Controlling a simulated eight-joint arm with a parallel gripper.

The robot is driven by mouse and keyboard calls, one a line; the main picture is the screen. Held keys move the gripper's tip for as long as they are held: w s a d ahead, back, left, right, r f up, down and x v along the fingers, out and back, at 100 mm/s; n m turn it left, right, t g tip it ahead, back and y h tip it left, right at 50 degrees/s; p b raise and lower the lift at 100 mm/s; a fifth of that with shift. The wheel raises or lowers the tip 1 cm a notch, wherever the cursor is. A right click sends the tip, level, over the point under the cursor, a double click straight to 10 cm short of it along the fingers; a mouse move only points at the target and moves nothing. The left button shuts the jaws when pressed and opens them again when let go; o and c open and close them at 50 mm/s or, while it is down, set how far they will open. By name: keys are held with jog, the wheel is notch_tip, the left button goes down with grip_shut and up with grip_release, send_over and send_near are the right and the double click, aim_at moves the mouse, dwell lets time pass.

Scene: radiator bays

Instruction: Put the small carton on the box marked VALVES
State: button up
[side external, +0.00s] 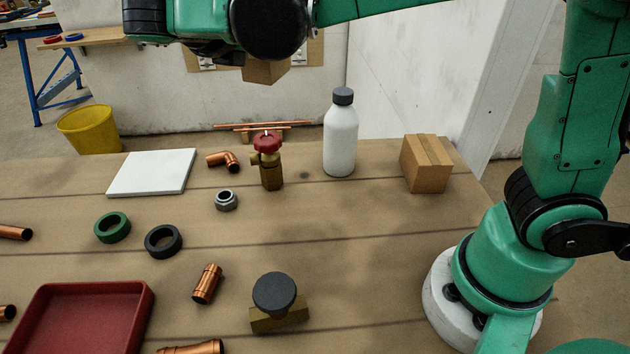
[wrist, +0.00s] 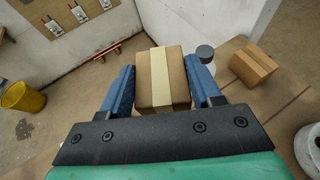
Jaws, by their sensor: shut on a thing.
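A small brown carton (wrist: 164,90) with a pale tape strip is between the blue fingers of my gripper (wrist: 160,82), which is shut on it. In the side view, part of this carton (side external: 266,71) shows below the wrist, high above the far side of the bench; my fingers are mostly hidden there. Another brown carton (side external: 427,164) with a tape strip stands on the bench at the back right; it also shows in the wrist view (wrist: 253,65). I can read no VALVES marking on any box in either view.
A white bottle (side external: 340,136) stands left of the bench carton. A red-handled valve (side external: 269,164), a white slab (side external: 152,172), a red tray (side external: 88,320), rings and copper fittings are spread over the bench. The bench middle right is clear.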

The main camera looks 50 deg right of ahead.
jog(key=s+d+r+m+g, duration=0.1)
jog(key=s+d+m+g, duration=0.15)
jog(key=d, duration=0.55)
jog(key=s+d+r+m+g, duration=0.2)
jog(key=s+d+g, duration=0.1)
jog(key=d, duration=0.4)
jog(key=m+g, duration=0.4)
send_over(419, 141)
jog(key=shift+f, duration=9.3)
jog(key=o, duration=1.3)
jog(key=shift+f, duration=0.15)
